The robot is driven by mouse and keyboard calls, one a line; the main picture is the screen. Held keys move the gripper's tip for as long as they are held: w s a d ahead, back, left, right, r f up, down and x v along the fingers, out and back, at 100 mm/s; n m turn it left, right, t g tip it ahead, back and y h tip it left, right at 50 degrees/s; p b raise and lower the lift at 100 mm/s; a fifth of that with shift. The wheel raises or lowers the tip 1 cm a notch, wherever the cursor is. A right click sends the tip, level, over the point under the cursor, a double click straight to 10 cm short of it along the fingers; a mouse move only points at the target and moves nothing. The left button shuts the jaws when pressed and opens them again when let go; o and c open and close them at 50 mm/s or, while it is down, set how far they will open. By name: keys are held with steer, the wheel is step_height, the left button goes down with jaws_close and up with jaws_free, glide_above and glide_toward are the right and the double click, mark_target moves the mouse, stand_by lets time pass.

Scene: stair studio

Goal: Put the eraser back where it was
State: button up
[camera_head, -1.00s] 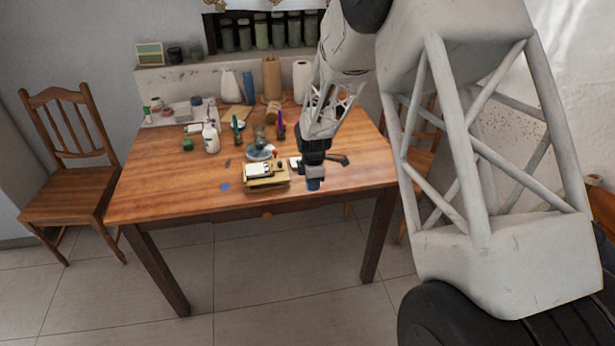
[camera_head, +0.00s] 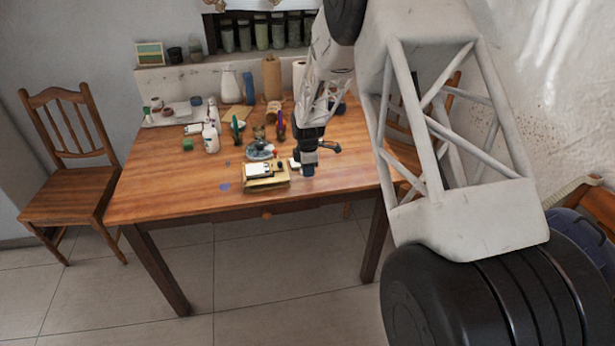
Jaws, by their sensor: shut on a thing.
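My gripper (camera_head: 309,159) is at the right part of the wooden table, just right of a yellow box-like thing (camera_head: 266,182) with a white top. It is shut on a small dark blue block (camera_head: 308,171), which seems to be the eraser. The block's lower end shows below the fingers; its upper part is hidden by them. I cannot tell whether it touches the tabletop. A small white piece (camera_head: 294,163) lies just left of my gripper. A flat blue patch (camera_head: 224,187) lies on the table left of the yellow thing.
A glass-like dish (camera_head: 261,151), a white bottle (camera_head: 210,138), a green upright thing (camera_head: 236,128) and a purple one (camera_head: 281,125) stand behind. A dark tool (camera_head: 330,147) lies right of my gripper. The table (camera_head: 160,190) is mostly clear at front left.

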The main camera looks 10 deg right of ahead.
mark_target(308, 182)
steer(key=shift+f, duration=0.1)
steer(key=shift+f, duration=1.65)
steer(key=shift+f, duration=0.1)
steer(key=o, duration=0.9)
step_height(308, 182, up, 12)
steer(key=shift+r, duration=0.15)
